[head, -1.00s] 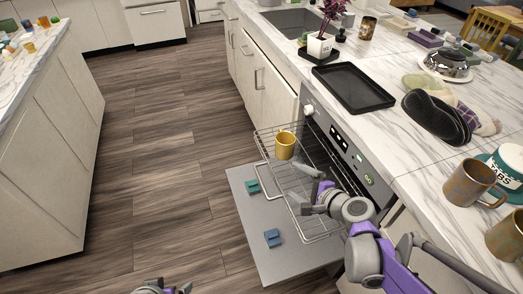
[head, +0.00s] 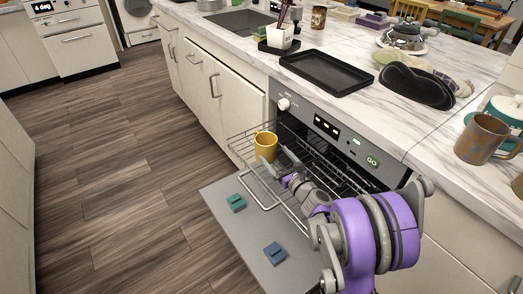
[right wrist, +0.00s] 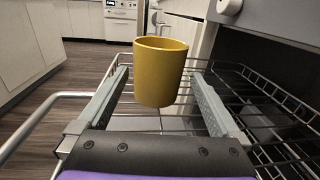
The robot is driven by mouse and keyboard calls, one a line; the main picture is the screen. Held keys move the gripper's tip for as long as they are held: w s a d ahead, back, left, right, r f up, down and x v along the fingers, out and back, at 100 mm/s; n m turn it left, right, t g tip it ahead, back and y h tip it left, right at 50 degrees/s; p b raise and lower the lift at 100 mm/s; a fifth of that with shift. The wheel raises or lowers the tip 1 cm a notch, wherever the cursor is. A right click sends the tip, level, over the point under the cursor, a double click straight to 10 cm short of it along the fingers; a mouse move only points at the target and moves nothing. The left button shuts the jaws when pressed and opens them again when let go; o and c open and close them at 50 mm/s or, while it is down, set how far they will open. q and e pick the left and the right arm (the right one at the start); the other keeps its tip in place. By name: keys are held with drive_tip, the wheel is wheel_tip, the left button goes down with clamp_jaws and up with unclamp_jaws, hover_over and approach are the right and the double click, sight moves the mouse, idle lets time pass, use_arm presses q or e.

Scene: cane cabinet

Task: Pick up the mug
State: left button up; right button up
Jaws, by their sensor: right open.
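The yellow mug (head: 266,146) stands upright on the pulled-out wire oven rack (head: 267,196). It also shows in the right wrist view (right wrist: 160,72), centred ahead. My right gripper (head: 283,160) is over the rack, close to the mug. In the right wrist view its two fingers (right wrist: 160,80) are spread wide, one on each side of the mug, with gaps to both. No finger visibly presses on the mug. The mug's handle is hard to make out in the wrist view. My left gripper is not in view.
The open oven door (head: 226,217) lies below the rack, with a green block (head: 236,203) and a blue block (head: 274,253) on it. The counter holds a black tray (head: 324,71), dark mitts (head: 416,86) and a brown mug (head: 482,139). The floor at left is clear.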

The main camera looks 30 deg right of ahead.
sight(261, 139)
drive_tip(key=w+b, duration=0.1)
drive_tip(key=w, duration=0.6)
drive_tip(key=shift+w, duration=0.3)
drive_tip(key=shift+r, duration=0.1)
drive_tip(key=c, duration=1.5)
